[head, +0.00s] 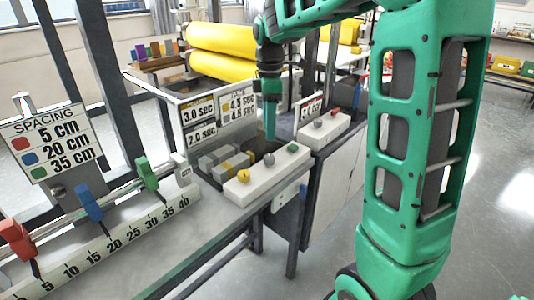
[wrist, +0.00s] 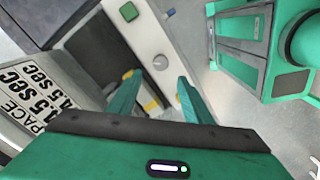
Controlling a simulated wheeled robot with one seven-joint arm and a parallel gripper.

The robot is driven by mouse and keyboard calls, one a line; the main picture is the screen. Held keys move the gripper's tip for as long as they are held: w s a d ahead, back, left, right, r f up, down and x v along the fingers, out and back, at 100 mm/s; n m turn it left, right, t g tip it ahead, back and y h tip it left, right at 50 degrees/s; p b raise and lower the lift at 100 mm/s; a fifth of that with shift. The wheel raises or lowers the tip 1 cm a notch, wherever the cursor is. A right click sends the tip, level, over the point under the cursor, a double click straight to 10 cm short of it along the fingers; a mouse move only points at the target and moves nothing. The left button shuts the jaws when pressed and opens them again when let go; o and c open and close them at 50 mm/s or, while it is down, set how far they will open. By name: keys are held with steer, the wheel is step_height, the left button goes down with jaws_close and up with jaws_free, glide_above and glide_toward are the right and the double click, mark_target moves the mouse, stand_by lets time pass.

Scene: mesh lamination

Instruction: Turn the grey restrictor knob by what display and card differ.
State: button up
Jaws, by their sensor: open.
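The grey restrictor knob (head: 268,159) sits on a white control box (head: 262,181), between a yellow knob (head: 244,176) and a green one (head: 292,147). In the wrist view the grey knob (wrist: 160,62) lies just beyond my open, empty fingertips (wrist: 156,82), apart from them. In the head view my gripper (head: 270,136) points down above the box's back edge. Behind stand panels reading 3.0 sec (head: 198,110) and 2.0 sec (head: 201,136), and a PACE board (head: 238,104) with 4.5 sec on its lower line. I cannot tell which is display or card.
Grey and yellow blocks (head: 215,160) lie in a recess behind the box. At left are a SPACING board (head: 53,142) and a numbered ruler (head: 110,245) with red, blue and green clamps. Another control box (head: 325,127) stands farther right. Yellow rolls (head: 235,40) are behind.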

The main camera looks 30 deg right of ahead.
mark_target(269, 156)
step_height(269, 156, down, 10)
steer(key=shift+r, duration=0.15)
stand_by(0.4)
steer(key=c, duration=1.1)
steer(key=shift+o, duration=0.2)
